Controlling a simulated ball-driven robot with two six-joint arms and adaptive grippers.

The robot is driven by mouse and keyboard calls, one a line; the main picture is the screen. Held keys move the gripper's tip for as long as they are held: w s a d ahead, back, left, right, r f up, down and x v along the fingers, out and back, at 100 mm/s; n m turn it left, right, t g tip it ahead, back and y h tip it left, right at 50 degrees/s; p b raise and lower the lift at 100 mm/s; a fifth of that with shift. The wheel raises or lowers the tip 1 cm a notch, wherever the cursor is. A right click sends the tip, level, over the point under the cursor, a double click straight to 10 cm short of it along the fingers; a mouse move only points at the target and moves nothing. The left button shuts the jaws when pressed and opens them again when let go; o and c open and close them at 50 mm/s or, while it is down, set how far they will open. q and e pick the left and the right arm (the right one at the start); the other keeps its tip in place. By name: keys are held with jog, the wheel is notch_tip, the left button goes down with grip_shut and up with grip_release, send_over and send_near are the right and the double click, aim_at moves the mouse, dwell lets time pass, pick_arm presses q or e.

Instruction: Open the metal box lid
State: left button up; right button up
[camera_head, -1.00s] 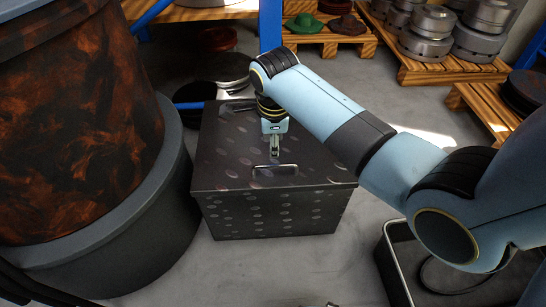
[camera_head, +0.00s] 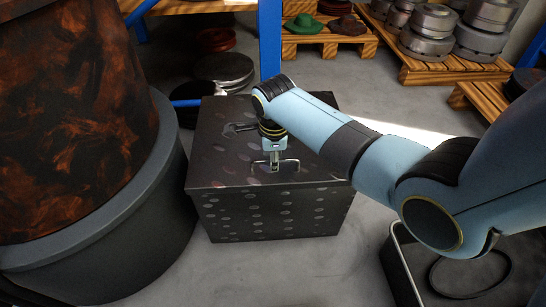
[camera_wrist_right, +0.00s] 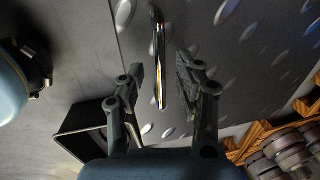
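The dark metal box (camera_head: 270,212) with a spotted plate pattern stands on the floor in the middle of the head view, its lid (camera_head: 215,165) shut. A thin bright handle (camera_head: 290,163) sits on the lid near its front edge. My right gripper (camera_head: 274,168) points down at the handle. In the right wrist view, the right gripper (camera_wrist_right: 161,70) is open, with the handle (camera_wrist_right: 158,45) between its two fingers and a gap visible on both sides. My left gripper is not in view.
A large rusty drum-shaped body with a grey rim (camera_head: 150,215) stands close to the box's left. A black open tray (camera_head: 480,275) lies at the lower right. Pallets with metal parts (camera_head: 430,45) stand behind. The floor in front of the box is clear.

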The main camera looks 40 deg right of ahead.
grip_shut()
dwell(0.4)
jog(key=shift+r, duration=0.15)
